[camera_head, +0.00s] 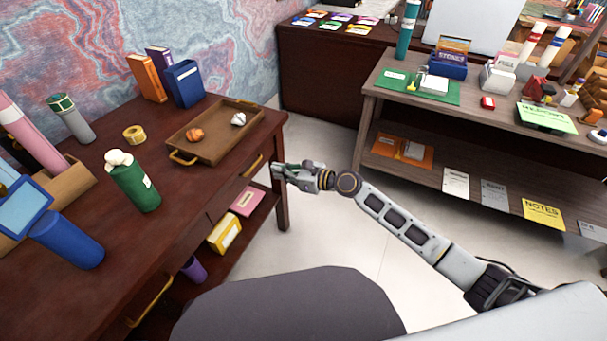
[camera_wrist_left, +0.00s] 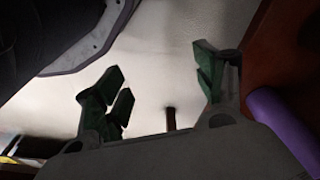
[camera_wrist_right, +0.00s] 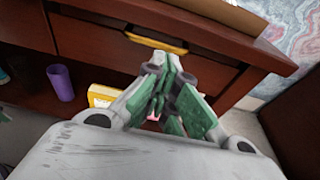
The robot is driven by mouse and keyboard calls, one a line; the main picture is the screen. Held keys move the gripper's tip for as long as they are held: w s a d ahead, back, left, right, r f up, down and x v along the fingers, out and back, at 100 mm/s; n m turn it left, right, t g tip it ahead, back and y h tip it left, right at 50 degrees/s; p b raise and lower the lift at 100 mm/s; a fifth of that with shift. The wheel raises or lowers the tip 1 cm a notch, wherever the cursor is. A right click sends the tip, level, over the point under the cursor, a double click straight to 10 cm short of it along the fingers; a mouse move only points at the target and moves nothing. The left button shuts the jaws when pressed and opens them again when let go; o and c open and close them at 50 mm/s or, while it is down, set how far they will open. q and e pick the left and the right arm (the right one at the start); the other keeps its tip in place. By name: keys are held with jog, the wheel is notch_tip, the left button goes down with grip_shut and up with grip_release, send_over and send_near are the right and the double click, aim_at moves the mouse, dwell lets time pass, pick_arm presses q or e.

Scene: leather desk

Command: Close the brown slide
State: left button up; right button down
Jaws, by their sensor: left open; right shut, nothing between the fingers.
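The brown slide appears to be a drawer of the dark brown desk. Its front (camera_head: 232,184) carries a yellow handle (camera_head: 254,165) at the desk's right end. In the right wrist view the drawer front (camera_wrist_right: 212,70) and its yellow handle (camera_wrist_right: 157,42) are just beyond the fingers. It looks nearly flush; any small gap cannot be made out. My right gripper (camera_head: 278,172) is shut and empty, to the right of the handle and apart from it. Its fingers (camera_wrist_right: 166,100) show shut in its wrist view. My left gripper (camera_wrist_left: 163,88) is open and empty, low beside a purple cup (camera_wrist_left: 280,125); the head view does not show it.
A second yellow handle (camera_head: 150,300) is nearer on the desk front. A wooden tray (camera_head: 215,150) lies on the desk (camera_head: 100,300). Open floor (camera_head: 325,230) separates desk and shelf unit (camera_head: 480,125).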

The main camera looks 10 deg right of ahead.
pick_arm(q)
jog(key=f, duration=0.1)
jog(key=f+p, duration=0.1)
jog(key=f, duration=0.1)
jog(key=shift+s+a+f, duration=0.15)
jog(key=shift+a, duration=0.2)
pick_arm(e)
jog(key=v, duration=0.7)
jog(key=shift+s+d, duration=0.25)
jog(key=shift+d, duration=0.05)
jog(key=shift+r, duration=0.1)
jog(key=shift+n, duration=0.3)
